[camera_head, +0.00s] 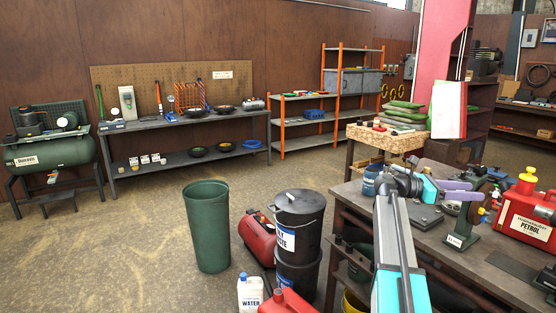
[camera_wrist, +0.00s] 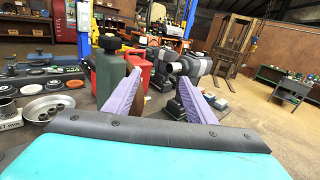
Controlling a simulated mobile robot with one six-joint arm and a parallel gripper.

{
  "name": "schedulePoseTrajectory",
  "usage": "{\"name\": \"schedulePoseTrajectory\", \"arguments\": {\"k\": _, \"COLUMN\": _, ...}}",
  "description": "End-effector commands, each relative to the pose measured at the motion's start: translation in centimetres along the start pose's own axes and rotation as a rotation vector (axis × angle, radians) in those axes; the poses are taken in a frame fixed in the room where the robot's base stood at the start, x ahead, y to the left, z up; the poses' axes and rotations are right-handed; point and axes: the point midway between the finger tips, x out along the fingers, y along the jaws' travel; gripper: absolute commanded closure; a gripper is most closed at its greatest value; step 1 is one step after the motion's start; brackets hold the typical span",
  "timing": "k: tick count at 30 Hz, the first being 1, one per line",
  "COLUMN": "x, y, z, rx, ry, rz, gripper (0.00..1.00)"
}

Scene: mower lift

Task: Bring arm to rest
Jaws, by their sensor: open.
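My arm reaches out over the workbench (camera_head: 425,243) at the right of the head view. My gripper (camera_head: 466,190) is above the bench, its two purple fingers pointing right. In the wrist view my gripper (camera_wrist: 158,77) has its fingers spread, with nothing seen held between them. Beyond the fingers stand a green can (camera_wrist: 108,78) and a red can behind it. A grey machine part (camera_wrist: 190,66) shows near the right finger. Parts of the bench behind my arm are hidden.
The red petrol can (camera_head: 524,214) and a green stand (camera_head: 462,222) are on the bench at right. A black waste bin (camera_head: 299,218), a green bin (camera_head: 206,227) and a red tank (camera_head: 258,236) stand on the floor. Open floor lies at left.

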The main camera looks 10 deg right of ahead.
Motion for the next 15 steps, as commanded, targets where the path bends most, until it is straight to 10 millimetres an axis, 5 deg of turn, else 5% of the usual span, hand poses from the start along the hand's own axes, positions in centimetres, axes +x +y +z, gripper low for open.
{"name": "schedulePoseTrajectory", "arguments": {"k": 7, "x": -3.2, "y": 1.8, "z": -5.0, "rx": -0.067, "ry": 0.002, "rz": 0.044, "gripper": 0.49}}
{"name": "schedulePoseTrajectory", "arguments": {"k": 15, "x": -8.3, "y": 3.0, "z": -14.6, "rx": -0.180, "ry": 0.045, "rz": 0.120, "gripper": 0.49}}
